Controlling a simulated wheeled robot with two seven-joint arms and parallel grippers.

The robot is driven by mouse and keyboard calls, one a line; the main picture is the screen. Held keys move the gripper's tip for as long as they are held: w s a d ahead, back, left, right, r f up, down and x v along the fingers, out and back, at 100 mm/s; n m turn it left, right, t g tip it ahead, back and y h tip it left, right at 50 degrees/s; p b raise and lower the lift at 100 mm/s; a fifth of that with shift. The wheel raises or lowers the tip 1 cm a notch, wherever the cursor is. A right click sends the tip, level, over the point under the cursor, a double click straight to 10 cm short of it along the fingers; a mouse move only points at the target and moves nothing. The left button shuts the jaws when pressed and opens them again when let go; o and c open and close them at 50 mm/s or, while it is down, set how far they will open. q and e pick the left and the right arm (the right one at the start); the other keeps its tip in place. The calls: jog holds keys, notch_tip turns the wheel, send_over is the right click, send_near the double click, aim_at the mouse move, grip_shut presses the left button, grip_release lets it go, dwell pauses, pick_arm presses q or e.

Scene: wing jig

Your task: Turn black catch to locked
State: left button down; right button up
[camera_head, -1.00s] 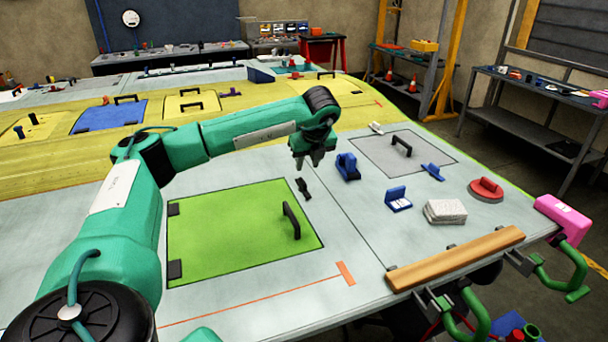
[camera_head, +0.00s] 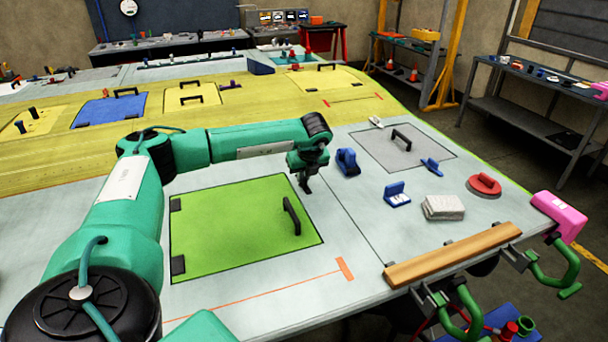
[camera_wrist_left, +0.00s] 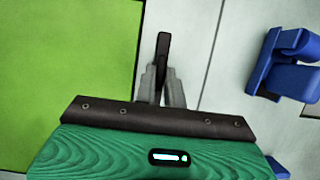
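The black catch (camera_head: 305,186) stands on the pale wing skin, just off the upper right corner of the green panel (camera_head: 240,225). In the left wrist view the catch (camera_wrist_left: 163,48) shows as a narrow black bar pointing away from me. My left gripper (camera_head: 304,174) is right over the catch, pointing down. In the left wrist view its two grey fingers (camera_wrist_left: 161,92) stand on either side of the catch's near end. Whether they press on it I cannot tell. My right gripper is not in view.
A blue clamp-like block (camera_head: 347,162) stands close to the right of my left gripper. The green panel's black handle (camera_head: 291,216) rises nearby. A blue bracket (camera_head: 397,195), white block (camera_head: 443,207), red disc (camera_head: 484,185) and wooden bar (camera_head: 453,254) lie farther right.

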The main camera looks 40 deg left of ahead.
pick_arm(q)
jog(key=shift+f+m+b, duration=0.2)
jog(key=shift+m+b, duration=0.3)
jog(key=shift+b, duration=0.35)
jog(key=m+b, duration=0.1)
jog(key=m+t+h+b, duration=0.1)
jog(key=m+b, duration=0.3)
jog(key=shift+s+a+t, duration=0.25)
jog(key=shift+t, duration=0.05)
jog(key=m+h+b, duration=0.1)
jog(key=m+b, duration=0.1)
jog(key=shift+a+m+t+h, duration=0.15)
jog(key=shift+m+t+h, duration=0.15)
jog(key=shift+a+r+m+h+b, duration=0.1)
jog(key=shift+m+h+b, duration=0.3)
jog(key=shift+m, duration=0.5)
jog(key=m, duration=0.2)
jog(key=shift+a+m+h, duration=0.1)
jog(key=shift+m+h, duration=0.3)
jog(key=m, duration=0.2)
jog(key=m+h, duration=0.1)
jog(key=m, duration=0.1)
jog(key=shift+a+r+h, duration=0.15)
jog(key=shift+a+h, duration=0.05)
jog(key=shift+h, duration=0.1)
jog(key=shift+m, duration=0.3)
